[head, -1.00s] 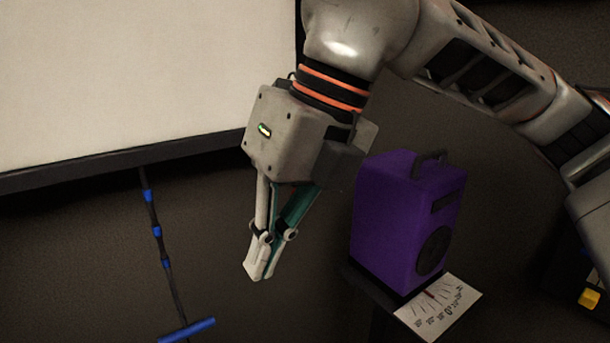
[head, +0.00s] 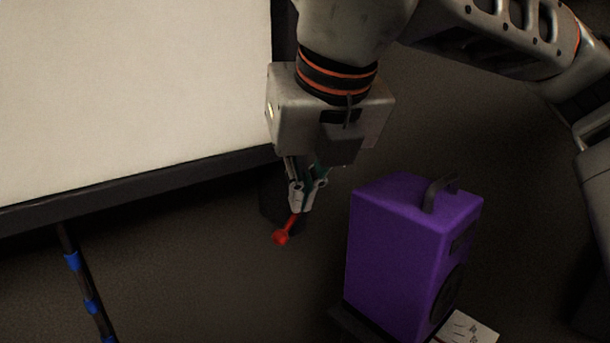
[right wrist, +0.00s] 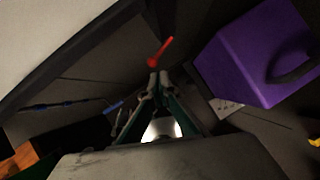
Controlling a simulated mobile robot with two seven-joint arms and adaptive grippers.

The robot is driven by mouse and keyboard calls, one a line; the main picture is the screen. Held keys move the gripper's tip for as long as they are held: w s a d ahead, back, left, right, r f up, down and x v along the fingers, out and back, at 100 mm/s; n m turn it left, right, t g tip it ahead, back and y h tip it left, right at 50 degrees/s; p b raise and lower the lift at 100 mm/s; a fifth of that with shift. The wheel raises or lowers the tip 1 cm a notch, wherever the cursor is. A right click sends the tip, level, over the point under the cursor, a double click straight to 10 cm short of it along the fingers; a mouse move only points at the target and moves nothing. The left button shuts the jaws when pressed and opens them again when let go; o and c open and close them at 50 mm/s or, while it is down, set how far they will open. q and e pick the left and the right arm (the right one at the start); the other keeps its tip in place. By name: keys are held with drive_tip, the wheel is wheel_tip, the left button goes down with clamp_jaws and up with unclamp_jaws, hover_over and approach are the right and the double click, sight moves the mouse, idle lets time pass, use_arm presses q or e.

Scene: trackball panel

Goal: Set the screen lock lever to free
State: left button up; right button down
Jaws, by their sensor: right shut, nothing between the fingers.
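A small red lever (head: 285,231) sticks out below the lower right corner of the large pale screen (head: 130,90). It also shows in the right wrist view (right wrist: 159,51), just beyond the fingertips. My right gripper (head: 300,205) is shut with nothing between its fingers. Its tips are right at the upper end of the lever in the head view; I cannot tell whether they touch it. The gripper partly hides the lever's dark mount (head: 270,200). My left gripper is not in view.
A purple box with a dark handle (head: 395,255) stands close to the right of the lever. A white card with markings (head: 468,328) lies by its base. A dark rod with blue bands (head: 80,285) hangs below the screen at left. The floor between is clear.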

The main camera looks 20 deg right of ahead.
sight(289, 229)
drive_tip(key=x, duration=0.6)
drive_tip(key=shift+w+f, duration=0.1)
drive_tip(key=shift+w, duration=0.5)
drive_tip(key=shift+w+f, duration=0.3)
drive_tip(key=shift+w, duration=0.05)
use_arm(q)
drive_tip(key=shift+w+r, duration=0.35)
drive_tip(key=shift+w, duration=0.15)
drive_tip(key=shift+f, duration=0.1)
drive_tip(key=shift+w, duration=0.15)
use_arm(e)
drive_tip(key=shift+f, duration=0.2)
